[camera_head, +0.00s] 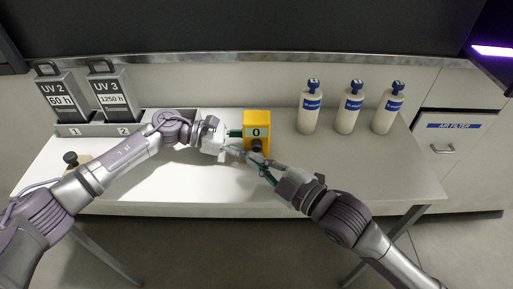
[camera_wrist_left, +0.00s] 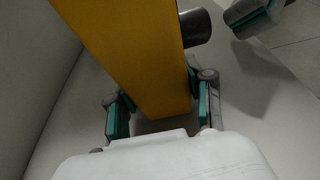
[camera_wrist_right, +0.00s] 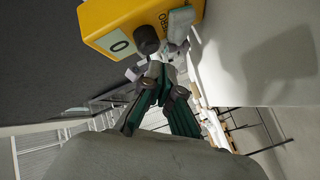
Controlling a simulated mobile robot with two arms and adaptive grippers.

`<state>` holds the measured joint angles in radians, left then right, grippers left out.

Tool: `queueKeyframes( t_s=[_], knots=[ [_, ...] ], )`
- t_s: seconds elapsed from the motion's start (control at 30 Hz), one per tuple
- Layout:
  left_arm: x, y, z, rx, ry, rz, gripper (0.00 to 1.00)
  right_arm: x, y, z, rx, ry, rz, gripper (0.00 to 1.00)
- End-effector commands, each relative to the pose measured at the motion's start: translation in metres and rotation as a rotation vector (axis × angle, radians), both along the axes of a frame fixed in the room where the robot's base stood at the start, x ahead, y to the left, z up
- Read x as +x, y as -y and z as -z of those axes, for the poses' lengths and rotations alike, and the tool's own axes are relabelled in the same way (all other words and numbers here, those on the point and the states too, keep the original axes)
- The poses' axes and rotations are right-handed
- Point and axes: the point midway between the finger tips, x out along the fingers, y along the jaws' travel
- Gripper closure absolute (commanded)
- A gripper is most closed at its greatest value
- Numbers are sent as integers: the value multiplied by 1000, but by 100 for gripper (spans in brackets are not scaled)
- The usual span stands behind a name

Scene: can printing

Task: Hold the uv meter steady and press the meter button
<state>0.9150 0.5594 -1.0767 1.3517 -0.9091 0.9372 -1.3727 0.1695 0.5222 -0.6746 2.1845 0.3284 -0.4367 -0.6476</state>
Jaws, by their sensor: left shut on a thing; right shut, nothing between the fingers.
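The yellow UV meter (camera_head: 262,117) stands upright on the white table, its display showing 0 and a black button (camera_head: 257,146) on its front. My left gripper (camera_head: 236,133) comes from the left and is shut on the meter; in the left wrist view its green-padded fingers are on both sides of the yellow body (camera_wrist_left: 130,50). My right gripper (camera_head: 257,162) is shut and empty, just in front of and below the button. In the right wrist view, the button (camera_wrist_right: 147,40) shows just beyond its fingertips (camera_wrist_right: 160,70); I cannot tell whether they touch.
Three white bottles with blue caps (camera_head: 346,115) stand right of the meter. At the back left, UV 2 (camera_head: 61,97) and UV 3 (camera_head: 112,98) blocks sit in a grey holder (camera_head: 92,130). The table (camera_head: 385,180) is clear at front right.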

Motion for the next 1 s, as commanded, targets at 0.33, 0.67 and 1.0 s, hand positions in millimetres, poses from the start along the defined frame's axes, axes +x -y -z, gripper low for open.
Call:
queueKeyframes(
  t_s=[0.33, 0.67, 1.0],
  knots=[
    [0, 0, 1, 1, -1, 0, 68, -19, 0, 1, 0, -2, -1, 100],
    [0, 0, 1, 1, -1, 0, 68, -48, 0, 0, 0, -1, -1, 100],
    [0, 0, 0, 1, -1, -1, 68, -50, 0, 0, 0, 0, 0, 100]
  ],
)
